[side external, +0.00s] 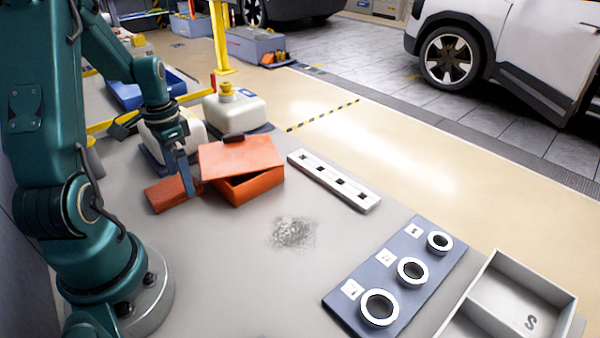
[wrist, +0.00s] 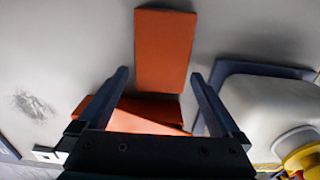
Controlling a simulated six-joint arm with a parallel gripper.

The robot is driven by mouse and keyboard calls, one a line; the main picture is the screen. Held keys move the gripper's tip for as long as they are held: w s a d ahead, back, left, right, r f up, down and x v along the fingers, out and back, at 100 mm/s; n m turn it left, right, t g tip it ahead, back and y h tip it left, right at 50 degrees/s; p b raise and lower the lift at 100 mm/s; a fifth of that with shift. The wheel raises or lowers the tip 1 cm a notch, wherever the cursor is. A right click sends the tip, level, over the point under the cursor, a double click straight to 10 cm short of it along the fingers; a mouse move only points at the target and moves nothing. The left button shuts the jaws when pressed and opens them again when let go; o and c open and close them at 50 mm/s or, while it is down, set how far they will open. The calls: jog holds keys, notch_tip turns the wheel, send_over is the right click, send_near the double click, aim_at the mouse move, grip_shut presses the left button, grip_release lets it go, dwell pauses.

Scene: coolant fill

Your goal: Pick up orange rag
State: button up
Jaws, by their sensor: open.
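A flat orange rectangular piece, which I take to be the orange rag (side external: 163,196), lies on the grey table left of an orange box (side external: 257,187). In the wrist view the rag (wrist: 164,48) lies just beyond my fingertips, centred between them. My gripper (side external: 188,186) is open and empty, pointing down close to the rag's right end in the side view; its fingers stand apart in the wrist view (wrist: 159,75). I cannot tell the exact height above the rag. The box also shows between the fingers (wrist: 140,117), partly hidden by my gripper.
An orange lid (side external: 240,155) lies tilted on the box. White jugs (side external: 235,112) on dark pads stand behind. A white slotted rail (side external: 333,181), a blue plate with three rings (side external: 398,275) and a white divided tray (side external: 515,300) are to the right. A grey smudge (side external: 293,232) marks the open table middle.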

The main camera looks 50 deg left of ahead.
jog(key=shift+f, duration=0.8)
jog(key=c, duration=1.1)
jog(key=shift+c, duration=0.2)
jog(key=shift+r, duration=0.15)
notch_tip(320, 180, up, 10)
